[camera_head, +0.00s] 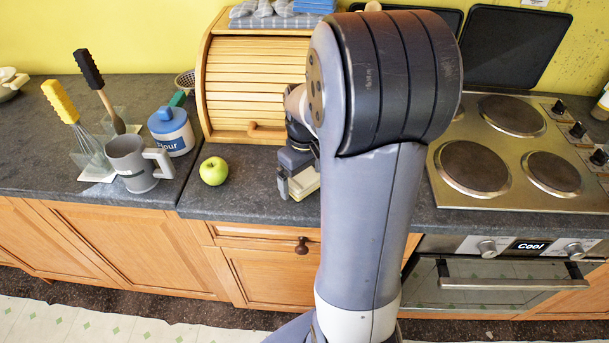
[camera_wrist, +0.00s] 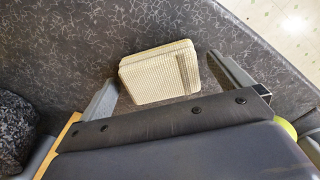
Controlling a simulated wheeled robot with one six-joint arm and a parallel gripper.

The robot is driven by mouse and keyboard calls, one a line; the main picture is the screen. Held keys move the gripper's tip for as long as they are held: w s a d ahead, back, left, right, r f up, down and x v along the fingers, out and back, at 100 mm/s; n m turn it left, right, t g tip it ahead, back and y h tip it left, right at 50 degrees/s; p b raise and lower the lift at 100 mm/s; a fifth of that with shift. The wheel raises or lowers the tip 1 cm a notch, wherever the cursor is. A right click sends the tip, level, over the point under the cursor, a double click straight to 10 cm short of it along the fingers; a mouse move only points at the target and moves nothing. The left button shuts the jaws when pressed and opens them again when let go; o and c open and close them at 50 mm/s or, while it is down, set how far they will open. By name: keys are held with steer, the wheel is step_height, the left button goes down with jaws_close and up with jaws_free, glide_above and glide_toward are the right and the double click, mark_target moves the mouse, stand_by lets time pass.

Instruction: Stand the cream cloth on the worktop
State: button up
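The cream cloth (camera_wrist: 155,75) is a folded, ribbed pad with a darker stripe near its right end in the wrist view. In the head view the cloth (camera_head: 306,182) shows near the worktop's front edge, partly hidden by my arm. My gripper (camera_wrist: 160,69) is open, with one finger on each side of the cloth. A gap shows between the cloth and the right finger; the left finger is close to its edge. The worktop (camera_head: 240,196) is dark grey and mottled. Whether the cloth touches it is unclear.
A green apple (camera_head: 213,171) lies left of my gripper. A grey mug (camera_head: 133,165), flour jar (camera_head: 171,131) and whisk (camera_head: 90,145) stand farther left. A wooden bread bin (camera_head: 250,85) is behind, and a hob (camera_head: 515,150) is at right.

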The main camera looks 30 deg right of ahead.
steer(key=shift+r, duration=0.15)
stand_by(0.5)
steer(key=shift+r+p, duration=3.4)
steer(key=shift+r, duration=0.5)
step_height(320, 180, up, 11)
steer(key=shift+f+b, duration=0.15)
steer(key=shift+b, duration=0.2)
step_height(320, 180, down, 11)
steer(key=shift+f+p, duration=0.1)
steer(key=shift+p, duration=0.2)
steer(key=shift+f+b, duration=0.35)
steer(key=shift+b, duration=0.1)
